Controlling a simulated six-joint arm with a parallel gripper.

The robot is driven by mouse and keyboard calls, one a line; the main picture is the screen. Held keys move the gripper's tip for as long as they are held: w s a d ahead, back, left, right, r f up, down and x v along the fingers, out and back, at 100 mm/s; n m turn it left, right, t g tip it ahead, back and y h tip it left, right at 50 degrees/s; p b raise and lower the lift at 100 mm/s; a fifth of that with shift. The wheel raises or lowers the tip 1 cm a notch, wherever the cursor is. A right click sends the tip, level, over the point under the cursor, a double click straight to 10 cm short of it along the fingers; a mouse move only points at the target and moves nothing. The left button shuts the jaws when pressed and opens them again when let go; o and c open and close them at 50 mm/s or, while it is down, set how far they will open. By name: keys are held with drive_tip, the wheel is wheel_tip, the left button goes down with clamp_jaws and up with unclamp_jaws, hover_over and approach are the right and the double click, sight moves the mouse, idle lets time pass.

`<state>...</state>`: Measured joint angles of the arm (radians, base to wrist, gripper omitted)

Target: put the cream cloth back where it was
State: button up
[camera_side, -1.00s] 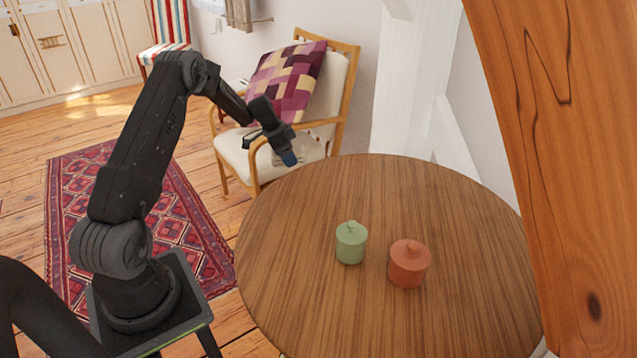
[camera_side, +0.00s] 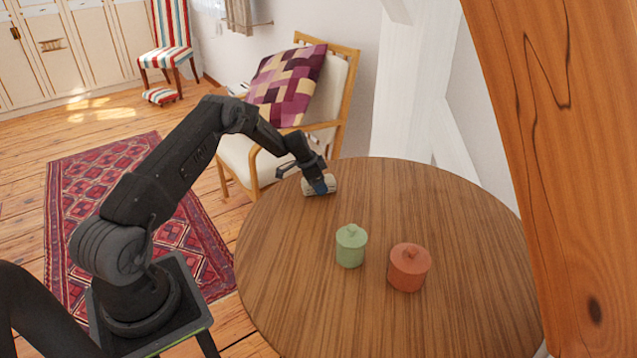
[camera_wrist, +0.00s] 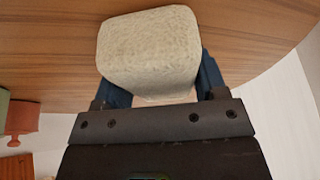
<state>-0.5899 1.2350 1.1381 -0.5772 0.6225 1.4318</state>
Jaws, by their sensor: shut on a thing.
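The cream cloth (camera_wrist: 150,48) is a rolled or folded bundle between my gripper's two blue fingers in the wrist view. In the side view the cloth (camera_side: 309,188) is at the far left edge area of the round wooden table (camera_side: 440,215). My gripper (camera_side: 320,186) is shut on it and points down. The cloth is at or just above the tabletop; I cannot tell if it touches.
A green lidded jar (camera_side: 351,246) and a terracotta lidded jar (camera_side: 409,267) stand on the table, nearer the camera. An armchair (camera_side: 240,160) with a patchwork cushion (camera_side: 285,85) stands behind the table. A timber post (camera_side: 560,150) rises at right. The table's far right is clear.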

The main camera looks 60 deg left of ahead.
drive_tip(key=shift+f, duration=0.1)
drive_tip(key=o, duration=0.9)
